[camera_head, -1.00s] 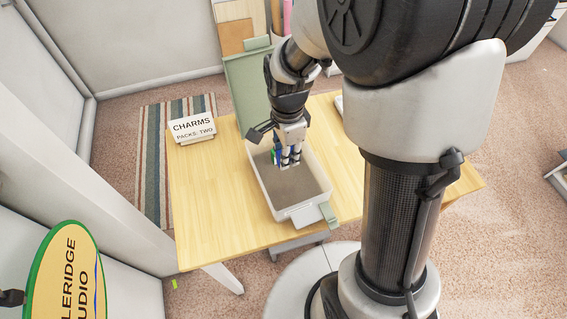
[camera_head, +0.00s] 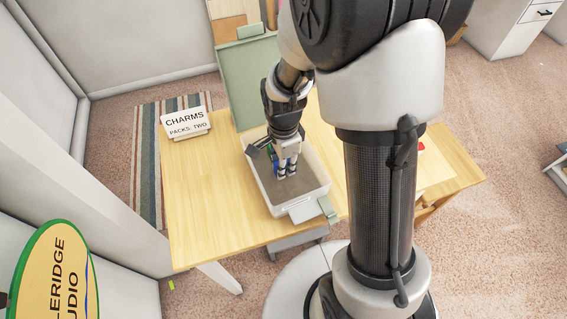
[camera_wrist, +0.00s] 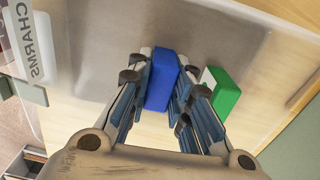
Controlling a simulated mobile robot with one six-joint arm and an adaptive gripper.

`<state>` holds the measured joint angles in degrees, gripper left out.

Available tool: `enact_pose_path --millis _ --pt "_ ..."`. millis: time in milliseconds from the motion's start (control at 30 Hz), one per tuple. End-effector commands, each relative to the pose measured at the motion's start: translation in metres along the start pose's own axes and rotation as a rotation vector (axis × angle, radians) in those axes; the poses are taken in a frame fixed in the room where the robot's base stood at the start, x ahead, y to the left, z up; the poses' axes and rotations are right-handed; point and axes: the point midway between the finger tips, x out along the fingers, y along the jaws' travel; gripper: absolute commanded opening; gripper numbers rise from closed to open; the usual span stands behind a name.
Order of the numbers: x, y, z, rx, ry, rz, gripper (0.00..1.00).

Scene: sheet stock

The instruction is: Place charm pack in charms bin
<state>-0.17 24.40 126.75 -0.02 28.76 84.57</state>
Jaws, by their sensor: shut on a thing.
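The white bin (camera_head: 302,207) stands on the wooden table with its green lid (camera_head: 254,85) raised behind it. My gripper (camera_head: 286,170) points down inside the bin's opening. In the wrist view my gripper (camera_wrist: 160,95) is shut on a blue pack (camera_wrist: 161,80), held between the fingers. A green and white pack (camera_wrist: 226,95) is just right of the fingers there; I cannot tell what it rests on. The bin's grey floor (camera_wrist: 100,50) shows behind the blue pack. Whether the blue pack touches the floor is unclear.
A white sign (camera_head: 186,122) reading "CHARMS PACKS: TWO" stands left of the bin on the wooden table (camera_head: 205,205). The table's left part is clear. A small red thing (camera_head: 421,147) lies right of my arm. A striped rug lies behind the table.

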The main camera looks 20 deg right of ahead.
Motion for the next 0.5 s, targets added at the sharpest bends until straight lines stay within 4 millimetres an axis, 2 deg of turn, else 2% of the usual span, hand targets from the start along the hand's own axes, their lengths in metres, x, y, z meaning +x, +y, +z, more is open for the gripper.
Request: enact_pose_path --millis 33,300,500 --pt "0.0016 0.0001 0.0 0.0 0.0 0.0 0.21" --pt "0.0008 0.0002 0.0 0.0 0.0 0.001 0.39" --pt "0.0008 0.0002 0.0 0.0 0.0 0.001 0.4"
